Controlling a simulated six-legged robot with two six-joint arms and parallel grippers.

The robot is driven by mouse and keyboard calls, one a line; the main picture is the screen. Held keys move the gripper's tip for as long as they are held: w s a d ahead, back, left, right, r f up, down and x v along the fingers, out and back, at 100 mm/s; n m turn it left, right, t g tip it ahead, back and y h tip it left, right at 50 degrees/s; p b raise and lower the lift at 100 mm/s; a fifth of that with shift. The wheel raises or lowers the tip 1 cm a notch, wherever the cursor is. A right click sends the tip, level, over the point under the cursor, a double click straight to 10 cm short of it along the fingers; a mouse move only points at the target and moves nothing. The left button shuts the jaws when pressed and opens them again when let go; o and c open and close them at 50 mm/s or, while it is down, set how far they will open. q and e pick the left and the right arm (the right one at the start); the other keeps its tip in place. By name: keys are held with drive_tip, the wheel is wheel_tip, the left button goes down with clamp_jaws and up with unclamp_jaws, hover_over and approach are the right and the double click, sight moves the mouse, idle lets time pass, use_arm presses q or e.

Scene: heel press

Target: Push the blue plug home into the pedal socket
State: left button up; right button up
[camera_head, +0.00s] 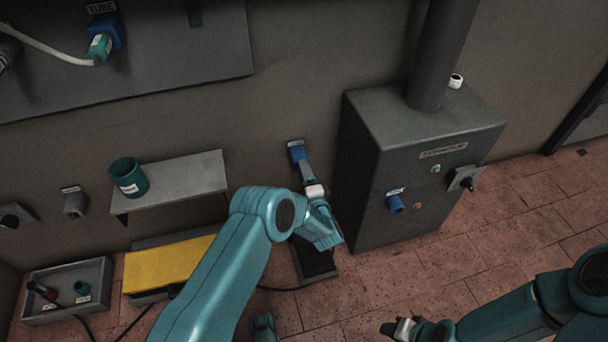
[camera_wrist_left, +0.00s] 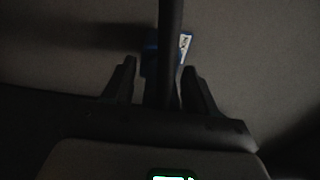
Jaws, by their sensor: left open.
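A blue fitting (camera_head: 297,152) with a small label above it is on the wall left of the grey cabinet. I cannot tell plug from socket there, nor how deep any plug sits. My left gripper (camera_head: 306,172) is just below it, pointing at the wall. In the left wrist view its two fingers (camera_wrist_left: 160,85) are apart, with a dark upright bar (camera_wrist_left: 171,40) between them. The blue fitting and its label (camera_wrist_left: 184,47) show partly behind that bar. My right gripper (camera_head: 396,328) is low at the bottom of the head view, its jaws unclear.
A black pedal (camera_head: 318,263) lies on the tiled floor below. The grey cabinet (camera_head: 365,170) stands close on the right, with a blue fitting (camera_head: 396,204) on its front. A shelf (camera_head: 185,181) with a teal cup (camera_head: 128,177) is left, above a yellow pad (camera_head: 168,264) and a tray (camera_head: 50,316).

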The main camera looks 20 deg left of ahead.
drive_tip(key=shift+f, duration=0.15)
idle(0.6)
use_arm(q)
clamp_jaws()
drive_tip(key=shift+p+v, duration=0.5)
drive_tip(key=shift+v, duration=0.5)
drive_tip(key=shift+p+v, duration=0.85)
drive_tip(key=shift+v, duration=1.15)
use_arm(e)
drive_tip(key=shift+r, duration=1.4)
